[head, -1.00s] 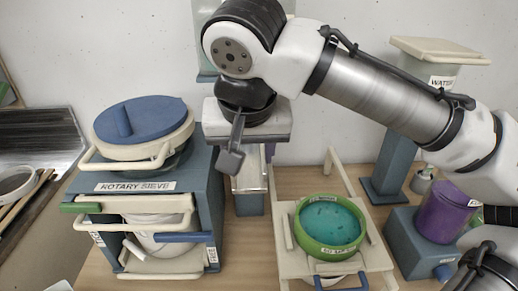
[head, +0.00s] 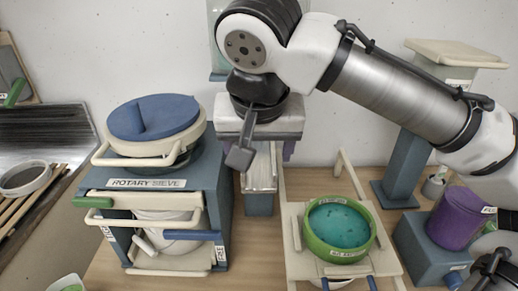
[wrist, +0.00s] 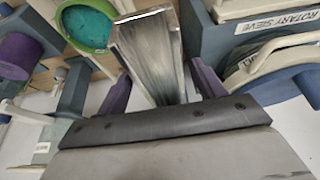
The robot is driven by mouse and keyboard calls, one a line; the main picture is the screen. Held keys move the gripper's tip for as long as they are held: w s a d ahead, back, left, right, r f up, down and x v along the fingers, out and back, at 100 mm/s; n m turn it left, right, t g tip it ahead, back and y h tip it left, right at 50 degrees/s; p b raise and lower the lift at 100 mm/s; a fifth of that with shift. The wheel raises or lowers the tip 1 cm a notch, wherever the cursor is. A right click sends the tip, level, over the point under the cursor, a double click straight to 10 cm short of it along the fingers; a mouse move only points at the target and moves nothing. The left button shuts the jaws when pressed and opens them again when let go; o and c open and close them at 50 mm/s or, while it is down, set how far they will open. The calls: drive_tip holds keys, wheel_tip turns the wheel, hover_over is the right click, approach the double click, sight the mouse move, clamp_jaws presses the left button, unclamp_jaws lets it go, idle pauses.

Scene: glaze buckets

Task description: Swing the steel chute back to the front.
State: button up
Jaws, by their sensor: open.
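The steel chute (head: 262,168) is a narrow grey metal channel, seen in the head view at the back middle, below my gripper. In the wrist view the chute (wrist: 148,55) is an open trough running away from the hand. My gripper (wrist: 160,82) is open, with one purple finger on each side of the chute. Whether the fingers touch the chute I cannot tell.
The rotary sieve (head: 150,184) with its blue lid stands left of the chute. A green bowl of teal glaze (head: 338,228) sits on a cream stand to the right. A purple bucket (head: 457,220) stands farther right. Bare table shows between sieve and stand.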

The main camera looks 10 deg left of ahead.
drive_tip(key=b+v, duration=0.1)
drive_tip(key=v, duration=1.2)
drive_tip(key=shift+s+r, duration=0.15)
